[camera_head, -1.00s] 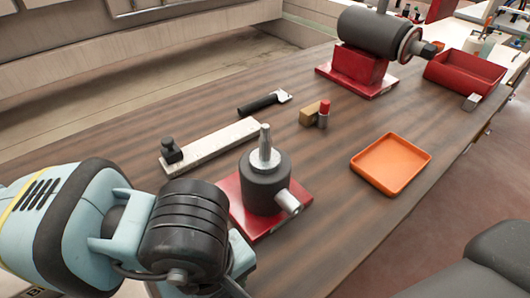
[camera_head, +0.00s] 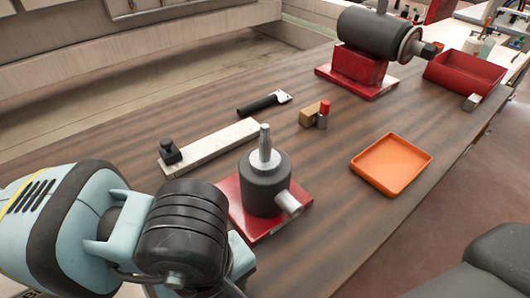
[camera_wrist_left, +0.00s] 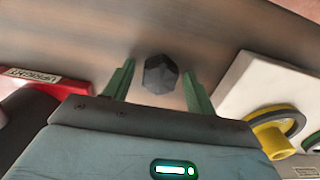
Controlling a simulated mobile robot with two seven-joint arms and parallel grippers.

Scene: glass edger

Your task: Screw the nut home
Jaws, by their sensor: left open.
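In the left wrist view a dark hexagonal nut (camera_wrist_left: 160,74) shows just ahead of my left gripper, between the lines of its two green fingers. The gripper (camera_wrist_left: 157,84) is open, with a finger apart on each side of the nut. I cannot tell the nut's height over the brown surface. In the head view a dark grey cylinder (camera_head: 264,184) stands on a red base (camera_head: 245,222). A bare metal stud (camera_head: 265,143) points up from its top. My left arm fills the lower left there; its fingers and the nut are hidden. My right gripper is not in view.
A pale bar (camera_head: 215,147) with a black knob, a black-handled tool (camera_head: 258,104) and a small red-topped cylinder (camera_head: 323,114) lie behind the stud. An orange tray (camera_head: 392,163) is at right. A motor (camera_head: 375,35) and red bin (camera_head: 464,73) stand at the back.

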